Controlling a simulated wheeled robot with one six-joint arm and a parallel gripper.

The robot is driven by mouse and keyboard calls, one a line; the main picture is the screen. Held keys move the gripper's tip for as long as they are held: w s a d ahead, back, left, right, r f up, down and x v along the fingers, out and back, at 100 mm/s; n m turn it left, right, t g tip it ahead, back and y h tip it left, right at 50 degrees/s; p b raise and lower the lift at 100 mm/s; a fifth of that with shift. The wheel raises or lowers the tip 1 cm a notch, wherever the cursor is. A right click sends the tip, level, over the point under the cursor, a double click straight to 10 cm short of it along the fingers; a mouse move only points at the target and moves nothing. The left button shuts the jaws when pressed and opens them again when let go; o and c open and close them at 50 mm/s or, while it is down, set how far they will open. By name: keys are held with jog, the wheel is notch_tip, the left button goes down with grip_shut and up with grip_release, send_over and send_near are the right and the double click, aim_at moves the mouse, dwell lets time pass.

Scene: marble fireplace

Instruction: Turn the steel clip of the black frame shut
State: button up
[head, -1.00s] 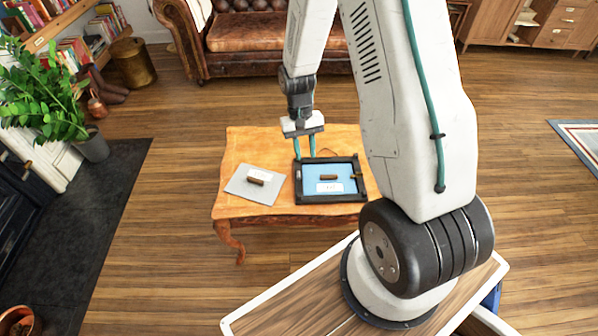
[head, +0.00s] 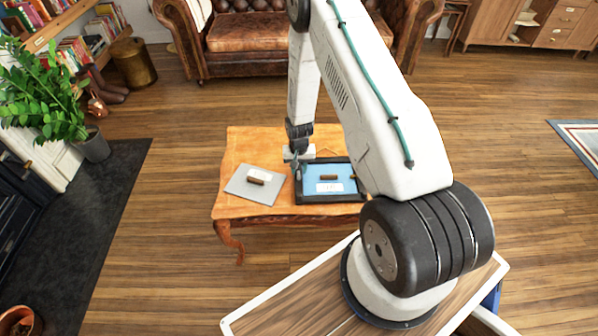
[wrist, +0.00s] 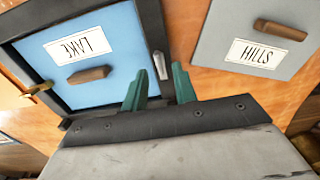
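The black frame (wrist: 153,22) lies flat on the wooden table around a blue panel (wrist: 118,38) labelled LAKE, which has a wooden handle (wrist: 88,75). The steel clip (wrist: 160,66) is a small bar lying along the frame's side bar in the wrist view. My gripper (wrist: 159,73) is open, its two teal fingers apart on either side of the clip's near end; contact cannot be told. In the head view my gripper (head: 298,172) is low over the left side of the frame (head: 325,199), and the clip cannot be made out there.
A brass clip (wrist: 38,89) reaches across the frame's opposite side. A grey panel (wrist: 215,45) labelled HILLS, with a wooden handle (wrist: 280,30), lies beside the frame on the table (head: 245,146). A leather sofa (head: 245,38) stands behind, and a plant (head: 45,95) at left.

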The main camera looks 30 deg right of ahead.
jog(key=shift+f, duration=1)
grip_shut()
